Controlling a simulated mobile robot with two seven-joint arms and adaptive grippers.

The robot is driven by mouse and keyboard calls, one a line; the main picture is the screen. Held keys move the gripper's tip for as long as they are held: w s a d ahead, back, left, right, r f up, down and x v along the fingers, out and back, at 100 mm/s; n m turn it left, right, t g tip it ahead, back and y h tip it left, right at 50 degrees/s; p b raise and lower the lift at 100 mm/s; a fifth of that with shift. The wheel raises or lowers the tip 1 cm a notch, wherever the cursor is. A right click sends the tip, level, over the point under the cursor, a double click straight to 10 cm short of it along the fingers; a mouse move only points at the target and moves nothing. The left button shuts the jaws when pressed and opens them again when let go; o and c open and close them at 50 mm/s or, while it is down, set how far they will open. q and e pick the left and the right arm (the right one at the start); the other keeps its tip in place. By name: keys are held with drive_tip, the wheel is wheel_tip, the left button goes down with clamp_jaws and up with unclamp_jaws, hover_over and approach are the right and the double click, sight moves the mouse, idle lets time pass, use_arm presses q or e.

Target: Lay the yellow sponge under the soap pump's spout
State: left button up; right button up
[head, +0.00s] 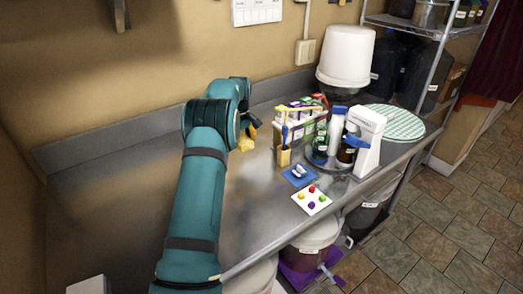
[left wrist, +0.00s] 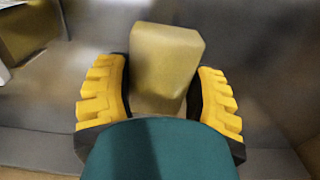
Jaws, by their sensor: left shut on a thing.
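My left gripper (head: 248,132) is low over the left-middle part of the metal counter. In the left wrist view its yellow ridged fingers (left wrist: 160,95) are on either side of a dull yellow block, the sponge (left wrist: 166,55), and shut on it. In the head view the sponge cannot be told apart from the yellow fingers. A white dispenser (head: 368,138) with an overhanging top stands on the right of the counter, beside a dark bottle (head: 347,152) and a white bottle (head: 336,130). Which one is the soap pump is not clear. My right gripper is not in view.
A rack of small boxes (head: 300,122) stands behind a yellow holder (head: 284,157). A blue mat (head: 299,175) and a white card with coloured dots (head: 312,200) lie near the front edge.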

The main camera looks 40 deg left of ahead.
use_arm(q)
hover_over(243, 166)
wheel_tip(243, 166, down, 4)
drive_tip(key=shift+f+b, duration=0.1)
drive_tip(key=shift+b, duration=0.2)
drive_tip(key=shift+f+b, duration=0.35)
drive_tip(key=shift+f, duration=2.35)
drive_tip(key=shift+f, duration=0.15)
drive_tip(key=o, duration=0.8)
